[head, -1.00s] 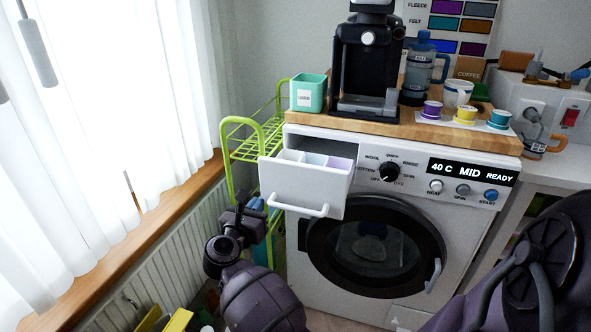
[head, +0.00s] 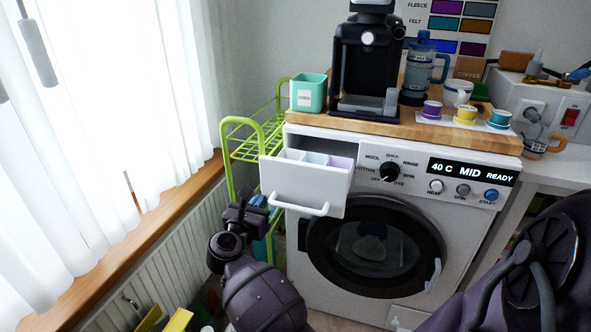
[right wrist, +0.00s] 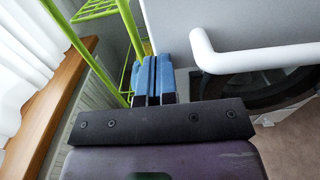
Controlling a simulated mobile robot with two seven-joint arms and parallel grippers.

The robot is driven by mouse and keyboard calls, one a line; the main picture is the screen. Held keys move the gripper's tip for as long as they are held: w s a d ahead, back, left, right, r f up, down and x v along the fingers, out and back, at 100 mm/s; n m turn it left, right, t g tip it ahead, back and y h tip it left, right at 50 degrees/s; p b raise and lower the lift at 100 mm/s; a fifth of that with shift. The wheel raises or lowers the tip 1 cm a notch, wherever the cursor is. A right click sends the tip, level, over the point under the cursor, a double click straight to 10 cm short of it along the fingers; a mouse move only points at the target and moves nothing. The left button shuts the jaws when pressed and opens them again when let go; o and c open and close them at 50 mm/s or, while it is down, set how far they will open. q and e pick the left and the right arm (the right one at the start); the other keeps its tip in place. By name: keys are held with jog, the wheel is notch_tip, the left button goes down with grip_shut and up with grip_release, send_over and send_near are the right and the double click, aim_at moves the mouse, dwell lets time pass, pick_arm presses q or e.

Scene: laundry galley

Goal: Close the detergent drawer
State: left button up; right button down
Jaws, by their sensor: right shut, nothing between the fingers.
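The white detergent drawer (head: 302,188) stands pulled out at the upper left of the washing machine (head: 450,222). Its pale compartments show from above, and a white bar handle (head: 300,207) runs low across its front. My right gripper (head: 258,201) is just left of the drawer front, beside the green rack. In the right wrist view its blue fingers (right wrist: 154,74) are together and empty. The handle (right wrist: 250,60) is to their right there, apart from them. My left gripper is not in view.
The lime-green wire rack (head: 242,124) stands close to the left of the machine, behind my right gripper. A wooden board (head: 440,131) on top carries a coffee maker (head: 366,65), a teal bin (head: 309,93) and cups. The window sill (head: 150,230) lies at left.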

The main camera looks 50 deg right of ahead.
jog(key=shift+w+d, duration=0.2)
jog(key=shift+d, duration=0.25)
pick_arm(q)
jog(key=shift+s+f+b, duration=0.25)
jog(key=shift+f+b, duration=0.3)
pick_arm(e)
jog(key=x, duration=1.1)
dwell(0.3)
jog(key=shift+d, duration=0.1)
